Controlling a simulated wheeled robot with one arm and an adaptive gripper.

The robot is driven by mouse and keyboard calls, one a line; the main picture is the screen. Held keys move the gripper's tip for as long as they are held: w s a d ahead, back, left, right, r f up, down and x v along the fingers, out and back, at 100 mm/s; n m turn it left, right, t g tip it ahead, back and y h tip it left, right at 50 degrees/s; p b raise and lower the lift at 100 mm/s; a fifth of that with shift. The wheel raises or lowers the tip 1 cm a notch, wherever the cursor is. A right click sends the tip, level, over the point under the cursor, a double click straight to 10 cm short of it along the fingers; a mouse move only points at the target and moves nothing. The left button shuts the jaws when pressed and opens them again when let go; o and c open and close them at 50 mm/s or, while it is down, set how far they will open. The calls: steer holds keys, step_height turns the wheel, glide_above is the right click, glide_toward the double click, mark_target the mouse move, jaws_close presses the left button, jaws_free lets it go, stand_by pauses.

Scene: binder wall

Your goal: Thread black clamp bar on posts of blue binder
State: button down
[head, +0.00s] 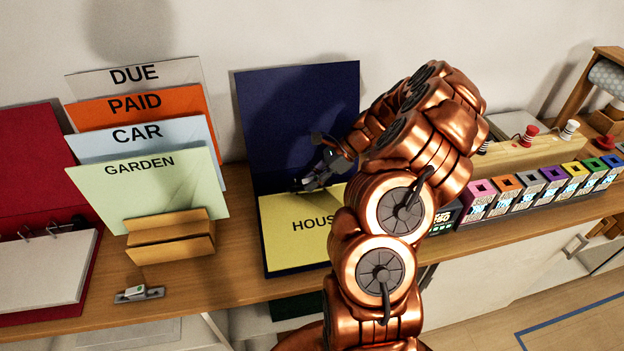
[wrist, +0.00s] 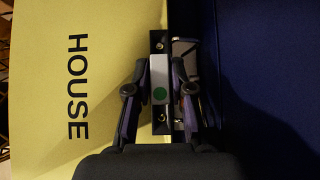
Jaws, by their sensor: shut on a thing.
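The blue binder (head: 296,105) stands open on the desk, its dark blue cover leaning on the wall. A yellow sheet (head: 290,222) marked HOUSE lies in it. My gripper (head: 316,180) is at the binder's fold, above the sheet's far edge. The bar lies along the sheet's edge, with a small bright spot near each end. I cannot tell whether the posts pass through it. A metal part (wrist: 184,46) shows beside it.
A wooden sorter (head: 170,240) with several labelled cards stands left of the binder. A red binder (head: 35,160) lies open at far left. A small grey piece (head: 138,294) lies near the desk's front edge. Several coloured boxes (head: 530,188) line the right.

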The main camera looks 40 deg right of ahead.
steer(key=shift+f, duration=0.1)
stand_by(0.5)
steer(key=c, duration=0.9)
jaws_free()
steer(key=shift+c, duration=0.2)
steer(key=shift+d, duration=0.1)
steer(key=v, duration=1.2)
